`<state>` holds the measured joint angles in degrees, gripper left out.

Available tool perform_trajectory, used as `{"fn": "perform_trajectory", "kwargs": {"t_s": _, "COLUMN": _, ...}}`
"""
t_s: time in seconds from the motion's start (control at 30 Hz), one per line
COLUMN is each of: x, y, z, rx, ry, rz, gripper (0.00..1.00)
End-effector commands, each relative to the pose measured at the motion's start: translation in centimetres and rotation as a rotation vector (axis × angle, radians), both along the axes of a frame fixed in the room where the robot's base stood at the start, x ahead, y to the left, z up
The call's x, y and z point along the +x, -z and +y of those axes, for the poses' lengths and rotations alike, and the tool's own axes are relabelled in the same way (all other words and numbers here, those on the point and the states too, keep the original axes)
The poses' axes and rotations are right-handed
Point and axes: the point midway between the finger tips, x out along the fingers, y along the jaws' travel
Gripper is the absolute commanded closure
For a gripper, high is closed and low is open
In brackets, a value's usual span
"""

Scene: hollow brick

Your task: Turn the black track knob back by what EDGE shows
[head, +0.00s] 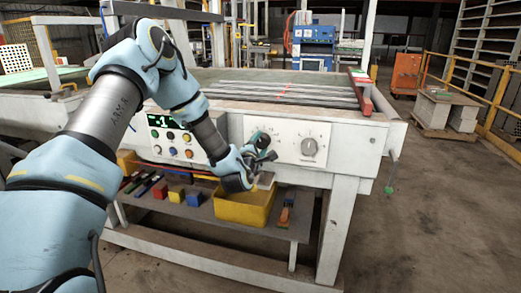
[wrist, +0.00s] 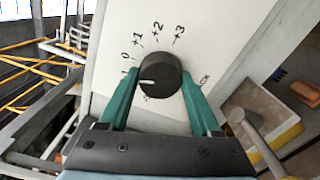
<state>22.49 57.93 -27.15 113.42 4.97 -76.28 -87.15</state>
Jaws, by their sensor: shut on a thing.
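The black track knob (wrist: 160,75) is on a white panel in the wrist view. Its white pointer line faces left and slightly down, below the 0 mark, towards partly hidden markings. The printed scale (wrist: 155,35) shows 0, +1, +2 and +3 above the knob. My gripper (wrist: 161,76) has a teal finger on each side of the knob and is shut on it. In the head view my gripper (head: 262,146) is at the panel and largely hides the knob. The green display (head: 168,120) ends in a 1; its sign is too small to be sure of.
A grey dial (head: 309,146) is right of my gripper on the same panel. Coloured buttons (head: 174,143) are under the display. A yellow bin (head: 243,207) and coloured blocks (head: 177,194) are on the shelf below. A red bar (head: 361,92) lies at the table's right edge.

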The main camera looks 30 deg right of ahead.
Motion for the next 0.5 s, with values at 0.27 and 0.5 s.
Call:
{"fn": "perform_trajectory", "kwargs": {"t_s": 0.27, "x": -0.08, "y": 0.39, "z": -0.03, "rx": 0.135, "ry": 0.001, "rz": -0.126, "gripper": 0.91}}
{"fn": "perform_trajectory", "kwargs": {"t_s": 0.5, "x": -0.1, "y": 0.25, "z": -0.04, "rx": 0.213, "ry": 0.003, "rz": -0.197, "gripper": 0.91}}
